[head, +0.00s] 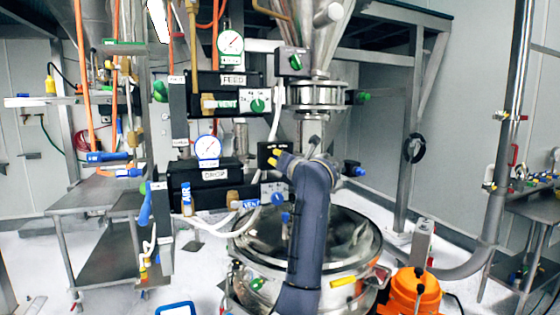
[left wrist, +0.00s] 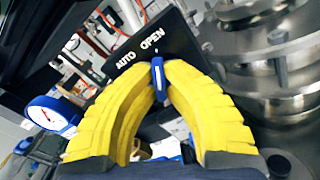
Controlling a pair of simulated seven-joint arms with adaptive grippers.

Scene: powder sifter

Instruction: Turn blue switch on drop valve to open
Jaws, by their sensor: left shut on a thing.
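The drop valve's blue switch (left wrist: 158,78) sits on a black box (left wrist: 150,42) marked AUTO and OPEN in the left wrist view. My left gripper (left wrist: 157,72) has its yellow fingers shut on this switch, with one fingertip on each side. In the left wrist view the switch's upper end lies below the OPEN label, right of AUTO. In the head view the black box (head: 268,149) stands behind the yellow fingertips of my left gripper (head: 273,158), and the switch is hidden there. My right gripper is not in view.
A panel marked DROP (head: 213,175) with a gauge (head: 207,148) is left of the box, with a FEED panel (head: 231,80) above. A steel vessel (head: 345,250) stands below. A steel clamp and pipe (head: 315,95) are close on the right. White hoses hang nearby.

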